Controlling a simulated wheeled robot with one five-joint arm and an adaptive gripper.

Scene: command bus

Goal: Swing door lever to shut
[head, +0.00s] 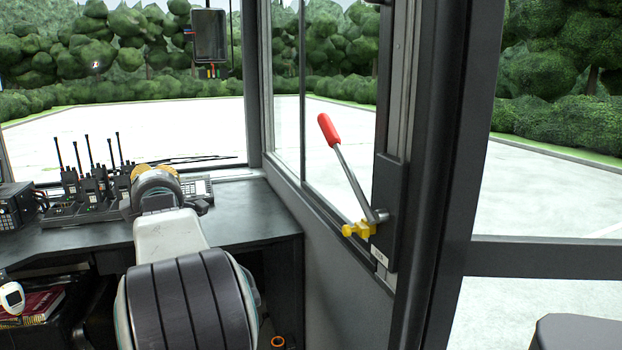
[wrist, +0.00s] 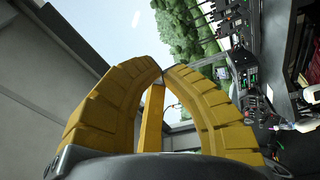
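The door lever (head: 349,180) is a grey rod with a red grip (head: 328,128). It tilts up and to the left from a pivot on the dark door post. A yellow stop block (head: 358,230) sits beside the pivot. My gripper (head: 163,170) is over the desk, well left of the lever and apart from it, partly hidden behind my arm. In the wrist view its two yellow fingers (wrist: 163,71) meet at the tips with nothing seen gripped. The lever cannot be made out in the wrist view.
Several handheld radios (head: 92,190) stand on the dark desk (head: 250,215) around my gripper. A window and its frame lie between the desk and the lever. The thick door post (head: 435,150) rises right of the lever. A dark seat top (head: 577,332) is at lower right.

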